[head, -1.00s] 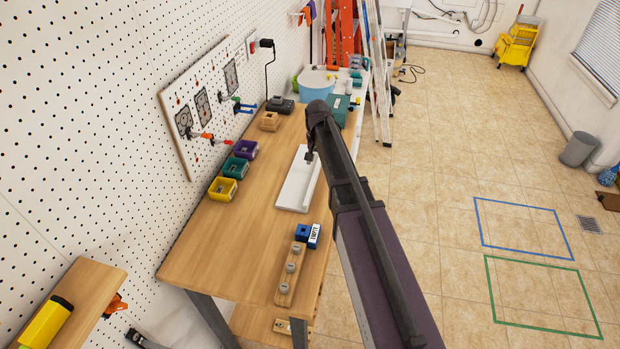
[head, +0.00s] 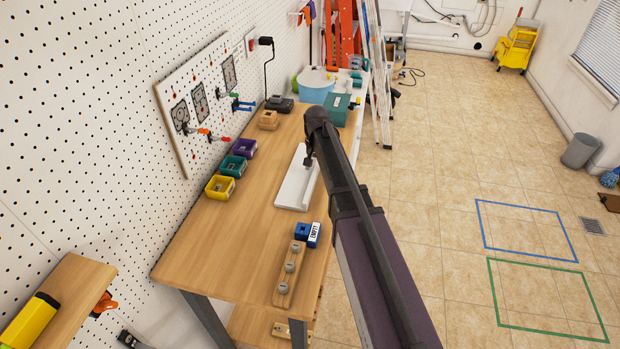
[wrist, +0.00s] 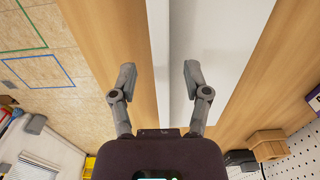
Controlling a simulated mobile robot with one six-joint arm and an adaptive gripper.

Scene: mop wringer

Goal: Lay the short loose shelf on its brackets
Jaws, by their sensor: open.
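A white board (head: 290,193) with a raised strip along its right side lies on the wooden workbench (head: 230,240); I take it for the short loose shelf. My gripper (head: 309,161) is over its right part, open and empty. In the wrist view, the fingers of my gripper (wrist: 160,78) stand on either side of the raised strip of the white board (wrist: 225,60). The left finger is over bare wood and the right one over the white face. I cannot tell the exact height or any contact. I cannot make out the brackets.
Yellow (head: 219,187), teal (head: 233,166) and purple (head: 245,149) bins line the wall side. A teal box (head: 338,109) stands beyond. The bench's near left is clear.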

